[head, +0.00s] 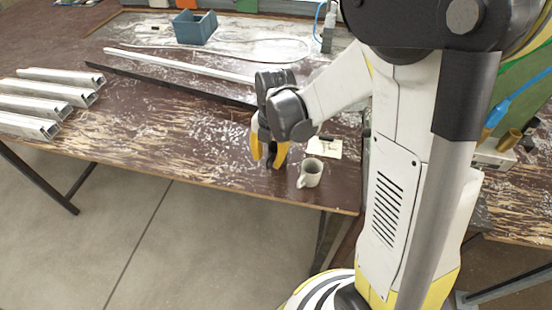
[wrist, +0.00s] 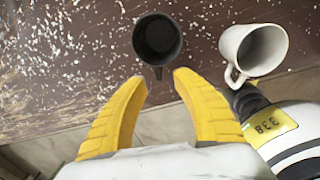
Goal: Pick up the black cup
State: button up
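The black cup (wrist: 150,22) stands in the upper middle of the wrist view, its dark opening facing the camera and its handle pointing toward my gripper. My gripper (wrist: 160,79) has its two yellow fingers spread apart, with the cup just beyond the tips and the handle end close to the gap between them. Nothing is visibly held. In the head view my gripper (head: 269,158) points down over the bench near its front edge. The cup is mostly hidden there behind the fingers, and I cannot make it out clearly.
A white mug (head: 311,174) stands close by at the right; it also shows in the wrist view (wrist: 236,43). A small pale card (head: 323,147) lies behind it. Metal profiles (head: 45,94) lie at the left, a blue bin (head: 194,27) at the back. Bench is clear left of my gripper.

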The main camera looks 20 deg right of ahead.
notch_tip(320, 180, down, 3)
jog(key=shift+w+a+r+b, duration=0.1)
jog(key=shift+r+b, duration=0.1)
jog(key=shift+b, duration=0.15)
jog(key=shift+r, duration=0.1)
grip_shut()
jog(key=shift+r, duration=0.1)
